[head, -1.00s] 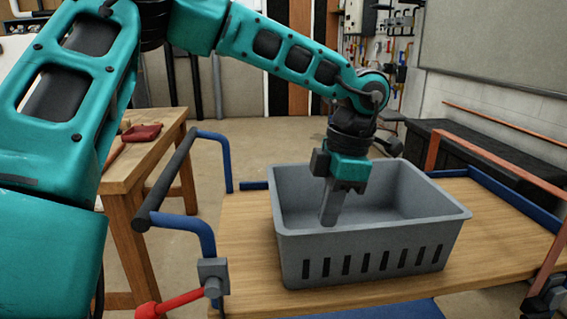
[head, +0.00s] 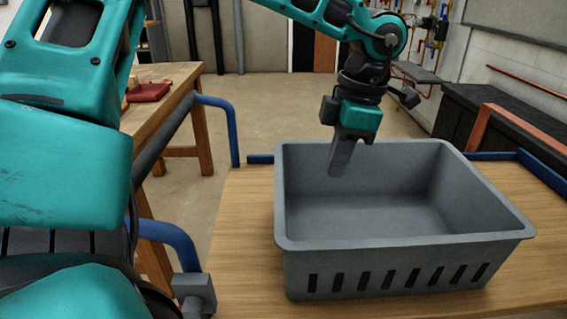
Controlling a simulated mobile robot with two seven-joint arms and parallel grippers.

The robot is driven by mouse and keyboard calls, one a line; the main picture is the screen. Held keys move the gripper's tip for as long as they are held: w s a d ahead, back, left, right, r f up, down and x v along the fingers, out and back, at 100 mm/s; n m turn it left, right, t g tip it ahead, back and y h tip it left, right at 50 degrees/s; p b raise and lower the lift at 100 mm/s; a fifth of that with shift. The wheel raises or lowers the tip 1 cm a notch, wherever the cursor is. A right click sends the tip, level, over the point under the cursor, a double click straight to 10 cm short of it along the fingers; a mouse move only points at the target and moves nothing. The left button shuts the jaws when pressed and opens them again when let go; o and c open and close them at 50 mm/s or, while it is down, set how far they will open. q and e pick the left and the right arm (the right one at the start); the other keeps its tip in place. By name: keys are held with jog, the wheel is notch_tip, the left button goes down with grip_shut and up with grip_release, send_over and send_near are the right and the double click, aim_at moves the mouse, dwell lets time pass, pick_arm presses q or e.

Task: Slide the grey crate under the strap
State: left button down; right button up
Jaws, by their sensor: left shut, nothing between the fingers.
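The grey crate (head: 405,250) stands upright and empty on a wooden cart top (head: 245,235), with slots along its near wall. My left gripper (head: 338,172) is shut and empty. It points down over the crate's far left part, its fingertips in front of the far inner wall. I cannot tell whether they touch it. An orange band (head: 515,124) rises over the cart's right side and may be the strap; its lower part is out of frame. The crate is to the left of this band. My right gripper is not in view.
Blue rails edge the cart top, at the far right corner (head: 540,167) and at the left (head: 218,101). A wooden bench (head: 165,75) with a red item (head: 148,92) stands at the back left. Bare wood is free to the left of the crate.

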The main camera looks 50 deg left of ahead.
aim_at(278, 182)
pick_arm(q)
jog(key=s+a, duration=0.2)
jog(key=s, duration=0.1)
jog(key=s+a, duration=0.3)
jog(key=shift+s+a+r, duration=0.1)
jog(key=shift+a, duration=0.05)
jog(key=shift+s+a+f, duration=0.15)
jog(key=shift+s+f, duration=0.05)
jog(key=shift+f, duration=0.2)
jog(key=shift+s+a+f, duration=0.15)
jog(key=shift+f, duration=0.25)
jog(key=shift+f+b, duration=0.1)
jog(key=shift+b, duration=0.25)
jog(key=shift+s+d+f, duration=0.1)
